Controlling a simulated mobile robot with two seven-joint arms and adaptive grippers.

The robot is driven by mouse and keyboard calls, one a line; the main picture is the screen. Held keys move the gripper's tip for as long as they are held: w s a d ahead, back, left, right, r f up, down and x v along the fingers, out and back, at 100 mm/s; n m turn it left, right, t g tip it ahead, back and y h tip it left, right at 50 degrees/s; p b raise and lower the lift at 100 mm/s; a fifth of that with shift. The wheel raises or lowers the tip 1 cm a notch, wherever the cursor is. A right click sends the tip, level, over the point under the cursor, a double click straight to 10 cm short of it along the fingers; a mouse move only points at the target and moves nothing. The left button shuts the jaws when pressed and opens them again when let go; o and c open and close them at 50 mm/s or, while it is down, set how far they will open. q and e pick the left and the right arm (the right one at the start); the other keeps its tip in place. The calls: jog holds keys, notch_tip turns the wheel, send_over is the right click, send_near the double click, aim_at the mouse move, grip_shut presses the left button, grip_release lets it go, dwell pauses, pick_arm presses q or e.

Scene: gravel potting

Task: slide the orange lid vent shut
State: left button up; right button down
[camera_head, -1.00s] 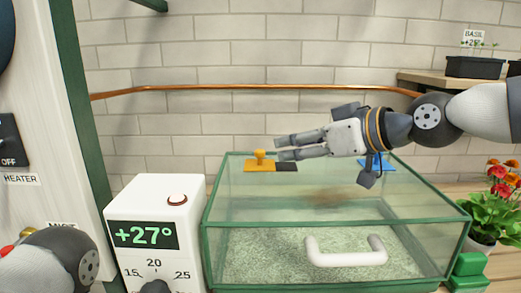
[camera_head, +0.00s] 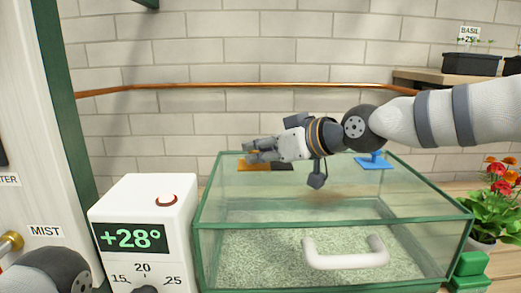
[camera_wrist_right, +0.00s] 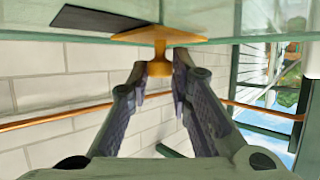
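The orange lid vent (camera_head: 252,167) lies on the glass lid of the green-framed tank (camera_head: 335,224), near the back left, with a dark slot (camera_head: 283,165) uncovered to its right. In the right wrist view, the orange plate and knob (camera_wrist_right: 159,62) show at top centre, and the dark slot (camera_wrist_right: 100,21) is at the upper left. My right gripper (camera_head: 252,150) is over the orange vent and hides its knob in the head view. In the wrist view its fingers (camera_wrist_right: 160,70) are apart, one on each side of the knob; contact is unclear. My left gripper is out of view.
A blue vent (camera_head: 374,162) sits on the lid further right, behind my right arm. A white handle (camera_head: 345,255) is at the tank's front. A white thermostat box (camera_head: 145,225) reading +28° stands left of the tank. Red flowers (camera_head: 500,190) are at the right.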

aim_at(288, 169)
jog(key=d, duration=0.5)
jog(key=shift+d, duration=0.3)
jog(key=c, duration=1.9)
grip_release()
jog(key=o, duration=0.4)
jog(key=shift+d, duration=0.15)
jog(key=v, duration=1.2)
